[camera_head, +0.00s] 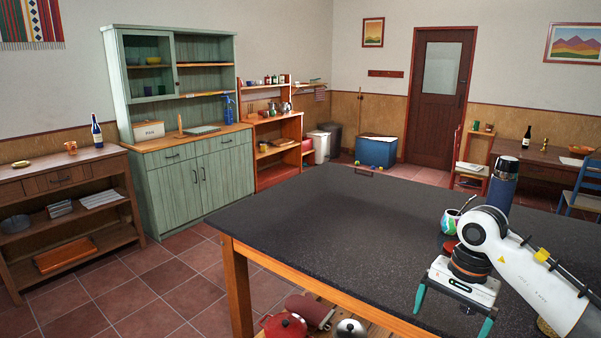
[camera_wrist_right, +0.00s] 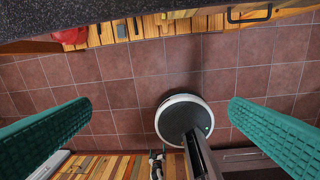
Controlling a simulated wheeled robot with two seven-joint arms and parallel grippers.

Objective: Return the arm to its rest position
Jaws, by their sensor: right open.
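My right arm comes in from the right in the head view, a white arm with a dark ring at the wrist. Its gripper (camera_head: 452,312) points down near the front edge of the dark-topped table (camera_head: 300,215). The two teal fingers are wide apart. The table's edge (camera_wrist_right: 110,22) runs along the top of that view.
A dark blue flask (camera_head: 502,185) and a patterned cup (camera_head: 449,221) stand on the table beside my arm, the cup partly hidden. A red pot (camera_head: 283,327) sits on the shelf beneath. The table's left and middle are clear.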

